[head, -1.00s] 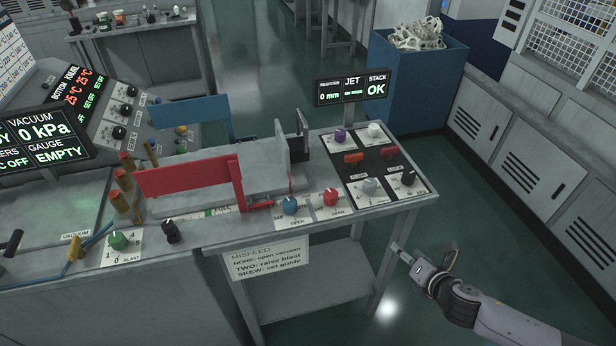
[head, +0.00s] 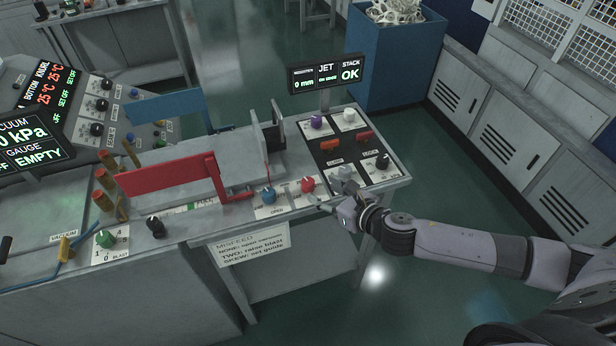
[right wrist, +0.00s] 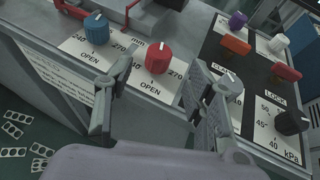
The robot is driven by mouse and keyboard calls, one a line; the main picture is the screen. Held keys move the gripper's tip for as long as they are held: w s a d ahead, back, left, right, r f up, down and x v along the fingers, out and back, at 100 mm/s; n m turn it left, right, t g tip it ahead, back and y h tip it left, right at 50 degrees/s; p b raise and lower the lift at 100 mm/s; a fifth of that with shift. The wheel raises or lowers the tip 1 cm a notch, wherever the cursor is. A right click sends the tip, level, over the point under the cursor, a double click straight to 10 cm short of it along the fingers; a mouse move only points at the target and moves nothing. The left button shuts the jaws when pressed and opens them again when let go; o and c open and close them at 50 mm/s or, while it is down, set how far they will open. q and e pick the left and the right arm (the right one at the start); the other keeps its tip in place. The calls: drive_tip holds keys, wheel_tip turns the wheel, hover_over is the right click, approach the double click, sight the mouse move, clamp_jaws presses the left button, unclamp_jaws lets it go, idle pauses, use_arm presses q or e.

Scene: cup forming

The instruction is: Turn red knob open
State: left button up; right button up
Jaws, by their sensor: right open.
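The red knob (head: 308,185) sits on a white dial plate near the front edge of the bench, just right of the blue knob (head: 268,195). In the right wrist view the red knob (right wrist: 159,58) shows a white pointer line, with OPEN printed on the plate below it. My right gripper (head: 330,202) is at the bench's front edge, close to the red knob. In the right wrist view its two fingers (right wrist: 152,88) are spread, with the red knob beyond and between their tips. Nothing is between the fingers. My left gripper is not in view.
A grey knob (head: 346,173) and a black knob (head: 382,161) stand to the right on the black panel, with red-orange switches (head: 330,144) behind. A red guard bar (head: 170,176) is left of the knobs. The JET display (head: 327,73) stands at the back.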

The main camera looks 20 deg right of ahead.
sight(310, 184)
drive_tip(key=p+x, duration=0.1)
drive_tip(key=x, duration=0.7)
drive_tip(key=shift+c, duration=0.6)
drive_tip(key=c, duration=1.1)
